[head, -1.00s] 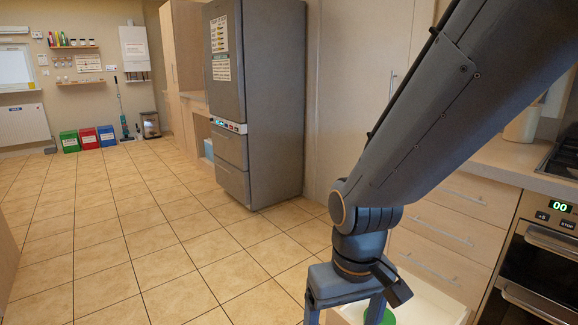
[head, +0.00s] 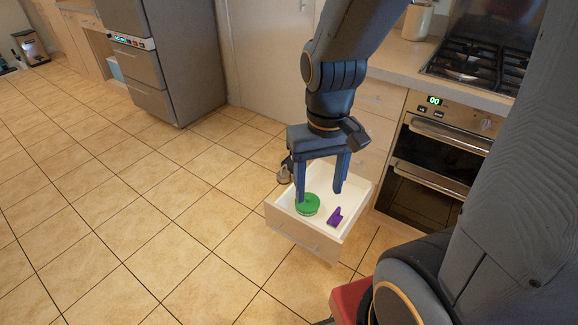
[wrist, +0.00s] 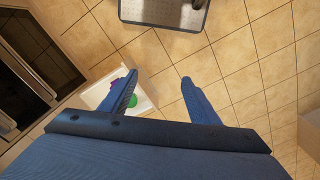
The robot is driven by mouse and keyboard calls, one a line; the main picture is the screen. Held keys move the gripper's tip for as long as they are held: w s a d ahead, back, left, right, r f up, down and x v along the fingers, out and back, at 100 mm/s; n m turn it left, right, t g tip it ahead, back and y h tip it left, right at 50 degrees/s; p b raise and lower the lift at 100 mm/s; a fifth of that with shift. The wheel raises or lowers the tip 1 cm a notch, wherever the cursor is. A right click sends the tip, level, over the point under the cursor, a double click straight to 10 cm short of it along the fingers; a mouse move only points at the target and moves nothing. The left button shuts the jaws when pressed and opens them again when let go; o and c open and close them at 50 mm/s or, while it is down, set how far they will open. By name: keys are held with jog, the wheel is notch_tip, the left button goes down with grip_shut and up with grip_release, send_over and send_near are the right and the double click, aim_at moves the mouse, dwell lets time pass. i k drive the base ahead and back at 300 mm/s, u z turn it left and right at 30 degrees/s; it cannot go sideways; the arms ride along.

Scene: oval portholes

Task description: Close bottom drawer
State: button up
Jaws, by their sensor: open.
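The bottom drawer (head: 297,229) is pulled out from the cabinet, low above the tiled floor. It has a white inside and a light wood front. A round green thing (head: 307,205) and a purple thing (head: 335,216) lie in it. My gripper (head: 319,196) points down and appears over the drawer in the head view; its height above the drawer is hard to tell. Its two fingers are apart with nothing between them. In the wrist view, the drawer (wrist: 147,101) shows partly behind the left finger of my gripper (wrist: 158,80).
The oven (head: 437,160) and hob stand right of the drawer. The fridge (head: 170,60) is at the back left. The tiled floor in front and to the left is clear.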

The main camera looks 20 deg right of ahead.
aim_at(312, 234)
jog(key=z, duration=0.5)
jog(key=k, duration=1.2)
jog(key=z, duration=0.1)
jog(key=i, duration=0.7)
jog(key=u, duration=0.6)
